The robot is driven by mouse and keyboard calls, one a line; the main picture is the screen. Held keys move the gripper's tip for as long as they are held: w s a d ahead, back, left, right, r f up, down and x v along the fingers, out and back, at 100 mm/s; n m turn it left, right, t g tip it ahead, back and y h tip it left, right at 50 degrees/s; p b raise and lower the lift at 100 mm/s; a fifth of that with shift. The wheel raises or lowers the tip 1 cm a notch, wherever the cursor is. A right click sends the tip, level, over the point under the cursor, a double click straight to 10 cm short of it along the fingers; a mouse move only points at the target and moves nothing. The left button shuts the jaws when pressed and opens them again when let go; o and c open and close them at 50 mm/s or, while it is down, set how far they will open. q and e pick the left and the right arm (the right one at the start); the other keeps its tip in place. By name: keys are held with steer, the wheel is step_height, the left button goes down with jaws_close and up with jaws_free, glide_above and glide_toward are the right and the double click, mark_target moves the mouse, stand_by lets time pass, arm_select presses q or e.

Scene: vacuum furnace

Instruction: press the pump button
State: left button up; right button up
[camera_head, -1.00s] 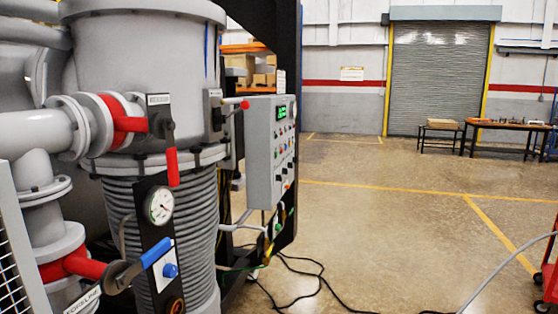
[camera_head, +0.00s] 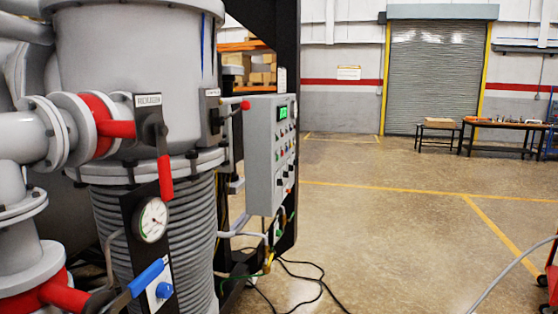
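A grey control box (camera_head: 268,153) hangs on the right side of the furnace frame, seen at a slant. It has a lit green display (camera_head: 283,112) near its top and several small buttons and knobs on its front (camera_head: 284,150). Which of these is the pump button I cannot tell, as the labels are too small to read. Neither of my grippers is in view.
The grey furnace vessel (camera_head: 125,60) and its pipes fill the left. A red-handled lever (camera_head: 165,176) and a blue-handled lever (camera_head: 146,278) stick out in front. Black cables (camera_head: 315,285) lie on the floor. Open floor (camera_head: 400,230) stretches right, towards a bench (camera_head: 505,126) and a roller shutter (camera_head: 437,70).

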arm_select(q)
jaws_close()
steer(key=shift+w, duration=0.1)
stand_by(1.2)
